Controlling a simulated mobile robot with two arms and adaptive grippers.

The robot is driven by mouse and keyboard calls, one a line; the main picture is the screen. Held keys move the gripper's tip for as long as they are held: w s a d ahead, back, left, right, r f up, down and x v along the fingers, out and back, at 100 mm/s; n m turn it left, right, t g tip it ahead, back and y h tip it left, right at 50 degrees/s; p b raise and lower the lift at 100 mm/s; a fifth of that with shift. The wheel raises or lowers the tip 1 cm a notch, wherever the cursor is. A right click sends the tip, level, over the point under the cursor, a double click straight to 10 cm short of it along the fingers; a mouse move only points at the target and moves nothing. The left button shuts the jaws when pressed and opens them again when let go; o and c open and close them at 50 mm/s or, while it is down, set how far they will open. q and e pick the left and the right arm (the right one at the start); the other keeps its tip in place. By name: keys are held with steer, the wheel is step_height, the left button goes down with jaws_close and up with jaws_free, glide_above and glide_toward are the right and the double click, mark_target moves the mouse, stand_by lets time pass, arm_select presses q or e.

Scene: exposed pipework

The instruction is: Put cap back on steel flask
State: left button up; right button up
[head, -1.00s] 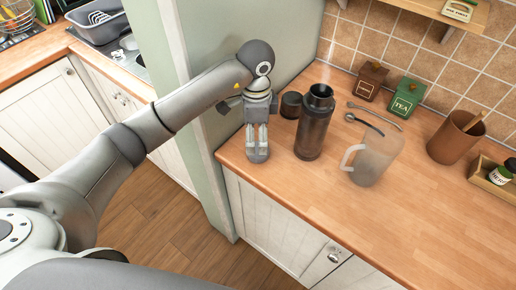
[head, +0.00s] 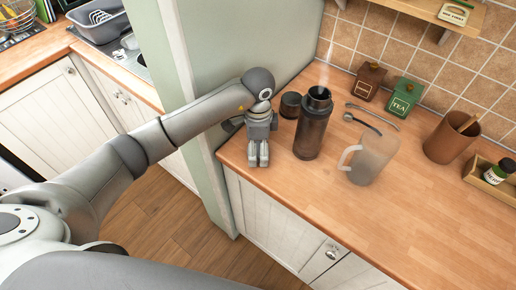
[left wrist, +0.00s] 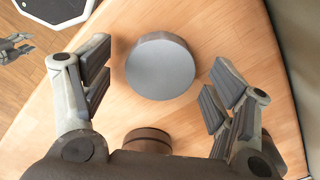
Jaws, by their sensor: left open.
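The steel flask (head: 312,125) is dark, stands upright on the counter and has an open mouth with faint steam above it. My left gripper (head: 258,160) is open and points down, left of the flask. In the left wrist view a short round piece with a grey top, which looks like the cap (left wrist: 161,70), lies between the open fingers (left wrist: 158,92), apart from them. The gripper hides it in the head view. My right gripper (left wrist: 16,47) shows small at the left edge of the left wrist view.
A short dark round container (head: 290,104) stands behind the flask's left side; a similar brown one (left wrist: 147,140) shows in the wrist view. A frosted pitcher (head: 372,160), spoons (head: 362,123), canisters (head: 403,97) and a brown pot (head: 452,138) stand to the right. A wall borders the left.

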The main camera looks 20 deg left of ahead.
arm_select(q)
steer(key=shift+c, duration=0.4)
steer(key=c, duration=0.8)
steer(key=shift+r, duration=0.15)
steer(key=shift+r+b, duration=0.55)
steer(key=shift+r, duration=0.05)
steer(key=shift+w+r+b, duration=0.1)
steer(key=shift+r+b, duration=0.3)
steer(key=shift+r, duration=0.25)
steer(key=s+d+r+p, duration=0.3)
steer(key=p, duration=0.1)
steer(key=s+d+r+p, duration=0.3)
steer(key=s+r+p, duration=0.1)
steer(key=s+d+r+p, duration=0.2)
steer(key=s+r+p, duration=0.1)
steer(key=s+p, duration=0.1)
steer(key=shift+d+r, duration=0.15)
steer(key=shift+d, duration=0.25)
